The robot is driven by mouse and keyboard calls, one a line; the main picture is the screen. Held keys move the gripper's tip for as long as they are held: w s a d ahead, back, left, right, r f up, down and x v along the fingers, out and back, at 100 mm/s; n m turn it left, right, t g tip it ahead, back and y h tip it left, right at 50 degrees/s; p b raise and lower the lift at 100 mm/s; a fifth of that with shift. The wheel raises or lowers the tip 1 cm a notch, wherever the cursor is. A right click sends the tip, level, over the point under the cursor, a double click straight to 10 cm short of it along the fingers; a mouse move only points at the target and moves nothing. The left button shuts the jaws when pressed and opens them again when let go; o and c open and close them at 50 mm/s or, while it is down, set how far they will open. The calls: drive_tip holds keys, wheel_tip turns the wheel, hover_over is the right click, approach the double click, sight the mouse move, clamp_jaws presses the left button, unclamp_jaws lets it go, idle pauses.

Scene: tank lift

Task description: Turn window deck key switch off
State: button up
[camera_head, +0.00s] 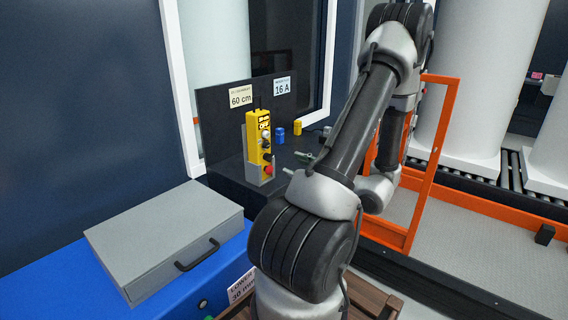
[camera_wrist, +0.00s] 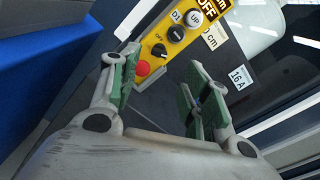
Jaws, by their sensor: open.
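The yellow control box (camera_head: 252,140) stands upright on the dark deck in front of a dark panel. In the wrist view the box (camera_wrist: 183,55) is tilted, with an UP button (camera_wrist: 193,18), a dark round button (camera_wrist: 175,33), a black knob that looks like the key switch (camera_wrist: 159,50) and a red button (camera_wrist: 143,68) in a row. The switch's setting is too small to tell. My gripper (camera_head: 298,164) is open and empty, to the right of the box and apart from it. In the wrist view my gripper's green-padded fingers (camera_wrist: 160,88) are spread below the box.
Blue (camera_head: 279,136) and yellow (camera_head: 297,128) small items stand behind on the deck. Signs reading 60 cm (camera_head: 240,95) and 16 A (camera_head: 282,86) are on the panel. A grey case (camera_head: 165,235) lies at left; an orange frame (camera_head: 432,165) stands at right.

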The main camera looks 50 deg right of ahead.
drive_tip(key=shift+s+d, duration=0.15)
drive_tip(key=shift+s, duration=1.35)
